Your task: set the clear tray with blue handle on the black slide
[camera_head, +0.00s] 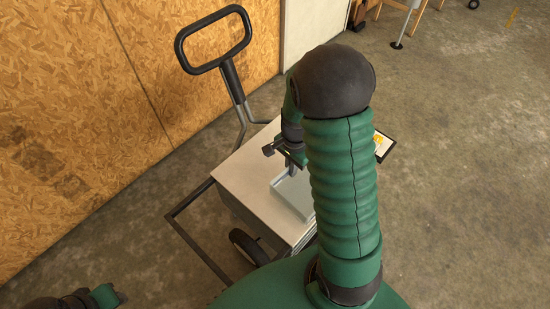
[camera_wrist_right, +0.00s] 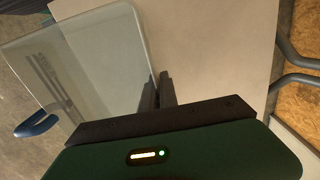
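The clear tray (camera_head: 296,197) sits at the right part of the cart top, partly hidden behind my right arm in the head view. In the right wrist view the clear tray (camera_wrist_right: 105,50) fills the upper left, with its blue handle (camera_wrist_right: 37,127) at the far left. My right gripper (camera_head: 288,165) is at the tray's edge. In the wrist view its fingers (camera_wrist_right: 157,92) are close together, seemingly pinching the tray's rim. A dark slotted shape (camera_wrist_right: 52,82) shows through the tray; I cannot tell if it is the black slide. My left arm's dark end (camera_head: 60,301) shows at bottom left.
The cart (camera_head: 255,178) has a flat pale top, a tall black handle (camera_head: 213,40) at the back and a wheel (camera_head: 248,246) in front. A dark-edged panel with a yellow mark (camera_head: 383,145) lies right of my arm. A wooden wall stands left; concrete floor is open at right.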

